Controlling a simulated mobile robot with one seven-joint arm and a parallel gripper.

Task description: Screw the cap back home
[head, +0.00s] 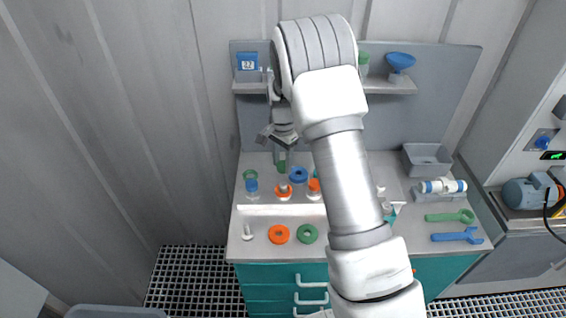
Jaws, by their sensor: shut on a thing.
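My gripper (282,147) points down over the back left part of the bench. It is shut on a small green piece (282,163), which looks like a cap; the jaws partly cover it. Just in front of it stand small vessels: one with a blue top (251,186), one with an orange ring and a pale top (284,190), and one with an orange top (314,186). A green ring (250,174) and a blue ring (298,174) are beside the gripper. I cannot tell whether the green piece touches a vessel below it.
My arm hides the bench's middle. A white rail (275,210) runs before the vessels; loose orange (279,234) and green (308,233) rings lie in front. At right are a grey bin (427,158), a blue-white cylinder (443,186) and two wrenches (457,236). A shelf (390,87) is behind.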

